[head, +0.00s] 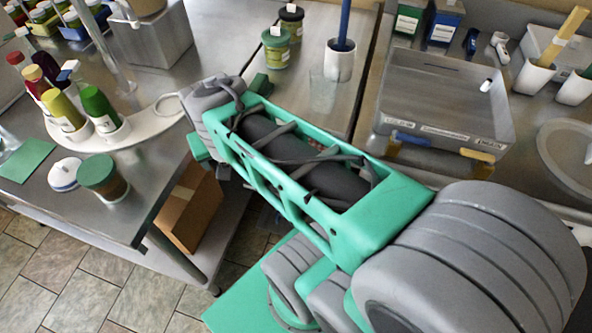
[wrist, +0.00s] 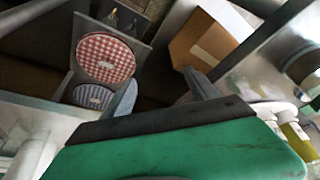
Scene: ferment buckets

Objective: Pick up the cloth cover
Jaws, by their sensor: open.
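Two round cloth covers show in the wrist view: a red-and-white checked one (wrist: 105,58) and, below it in the picture, a blue-and-white striped one (wrist: 92,96). Both lie in a narrow grey holder (wrist: 143,56) at the left. My gripper (wrist: 163,92) is open, its grey fingertips showing beyond the green and black body. The left finger is beside the striped cover in the picture; I cannot tell the distance. Nothing shows between the fingers. The body hides the lower middle of this view.
A cardboard box (head: 190,208) stands under the steel table; it also shows in the wrist view (wrist: 208,43). Bottles in a white holder (head: 125,130) and a lidded jar (head: 103,178) stand on the table. A grey basin (head: 445,95) is at the right.

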